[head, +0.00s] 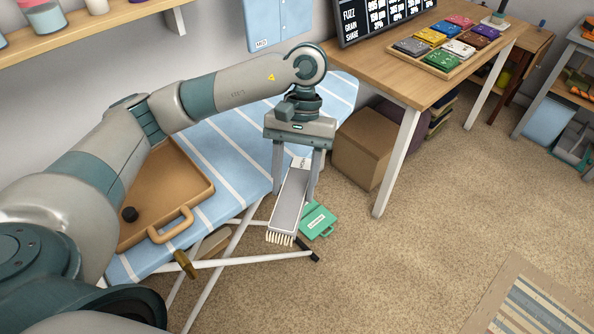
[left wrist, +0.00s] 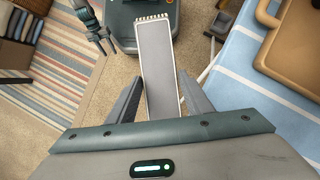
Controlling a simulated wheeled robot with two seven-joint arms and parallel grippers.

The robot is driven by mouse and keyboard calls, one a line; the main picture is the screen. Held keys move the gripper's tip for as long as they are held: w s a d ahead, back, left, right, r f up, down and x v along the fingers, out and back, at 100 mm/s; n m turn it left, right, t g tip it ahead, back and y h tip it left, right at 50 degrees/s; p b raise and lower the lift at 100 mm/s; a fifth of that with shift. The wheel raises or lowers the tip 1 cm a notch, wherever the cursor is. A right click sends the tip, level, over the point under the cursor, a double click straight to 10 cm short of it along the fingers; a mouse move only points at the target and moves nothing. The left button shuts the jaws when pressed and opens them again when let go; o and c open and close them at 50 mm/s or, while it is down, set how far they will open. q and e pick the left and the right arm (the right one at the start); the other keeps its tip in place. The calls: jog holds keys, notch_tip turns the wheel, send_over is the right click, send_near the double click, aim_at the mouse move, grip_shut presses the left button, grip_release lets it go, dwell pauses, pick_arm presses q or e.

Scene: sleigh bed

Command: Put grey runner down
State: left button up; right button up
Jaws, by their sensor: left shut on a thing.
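The grey runner (head: 289,200) is a narrow flat strip with a pale border and a cream fringe at its near end. My left gripper (head: 295,180) is shut on it, with a finger at each side. It is held out past the ironing board's right edge, above the carpet. In the left wrist view the runner (left wrist: 170,75) reaches away from between the fingers (left wrist: 160,98), fringe at the far end. What seems to be my right gripper (left wrist: 98,35) shows small at the upper left there; its jaws are unclear.
The blue striped ironing board (head: 236,150) carries a tan tray (head: 165,188) with a dark knob-like thing. A green case (head: 318,221) lies on the floor by the runner. A wooden table (head: 405,85) and a brown box (head: 362,148) stand right. Open carpet lies front right, with a striped rug (head: 540,305).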

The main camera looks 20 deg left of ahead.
pick_arm(q)
jog(key=shift+s+f+m+y, duration=0.1)
jog(key=shift+s+m+y, duration=0.3)
jog(key=shift+m, duration=0.7)
